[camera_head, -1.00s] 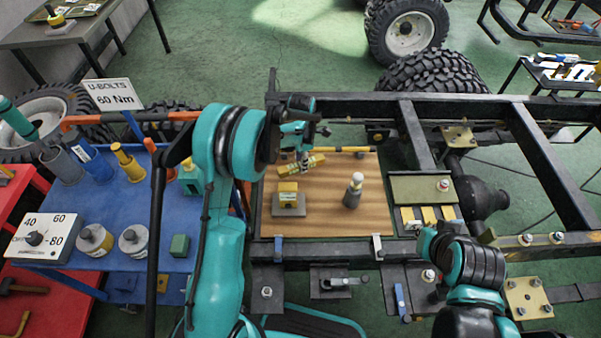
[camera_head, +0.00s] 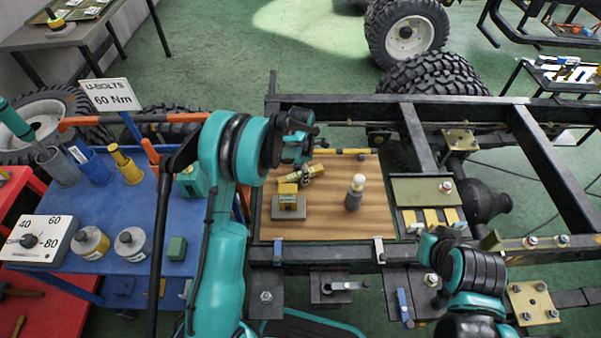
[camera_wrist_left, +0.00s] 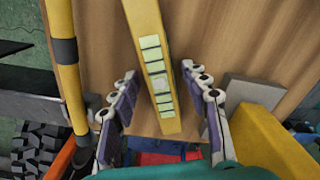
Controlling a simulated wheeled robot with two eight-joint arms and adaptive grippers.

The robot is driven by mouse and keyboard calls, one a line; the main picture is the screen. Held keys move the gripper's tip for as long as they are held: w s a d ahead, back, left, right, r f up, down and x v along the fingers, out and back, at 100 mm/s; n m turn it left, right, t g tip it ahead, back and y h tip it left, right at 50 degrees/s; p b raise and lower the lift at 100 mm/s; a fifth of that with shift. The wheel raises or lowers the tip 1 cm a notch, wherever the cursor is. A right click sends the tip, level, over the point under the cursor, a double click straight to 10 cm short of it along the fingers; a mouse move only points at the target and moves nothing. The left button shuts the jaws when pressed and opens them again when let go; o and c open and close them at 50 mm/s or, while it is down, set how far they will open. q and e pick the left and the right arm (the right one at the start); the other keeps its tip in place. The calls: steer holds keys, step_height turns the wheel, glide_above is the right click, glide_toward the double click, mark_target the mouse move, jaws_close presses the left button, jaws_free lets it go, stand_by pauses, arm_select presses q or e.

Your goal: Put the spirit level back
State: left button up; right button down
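The spirit level appears to be the yellow bar (camera_head: 313,171) with pale green marked panels, lying on the wooden board (camera_head: 330,222). In the head view my left gripper (camera_head: 300,160) is over it and hides part of it. In the left wrist view the bar (camera_wrist_left: 150,35) runs between the two spread fingers of my left gripper (camera_wrist_left: 162,95), with a gap on each side. Its far end leaves the frame. My right arm shows at the lower right of the head view, but its fingers cannot be made out.
A yellow block on a grey base (camera_head: 289,205) stands close beside the bar. A yellow rod with dark bands (camera_wrist_left: 66,60) runs along the board's edge. The blue bench (camera_head: 120,190) is at left.

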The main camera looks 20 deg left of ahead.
arm_select(q)
steer(key=shift+r, duration=0.1)
steer(key=shift+r+p, duration=0.3)
steer(key=s+r+m+t+p, duration=0.1)
steer(key=s+r+m+p, duration=0.15)
steer(key=r, duration=0.75)
steer(key=s+r+m+t+p, duration=0.1)
steer(key=s+r+m, duration=0.25)
steer(key=r, duration=0.65)
steer(key=s+r+m+t, duration=0.2)
steer(key=s+m, duration=0.8)
steer(key=s+r+m+t, duration=0.2)
steer(key=s+m+t, duration=0.1)
steer(key=s+m, duration=0.6)
steer(key=shift+s+r+m, duration=0.3)
steer(key=shift+s+m, duration=0.1)
steer(key=shift+a, duration=0.1)
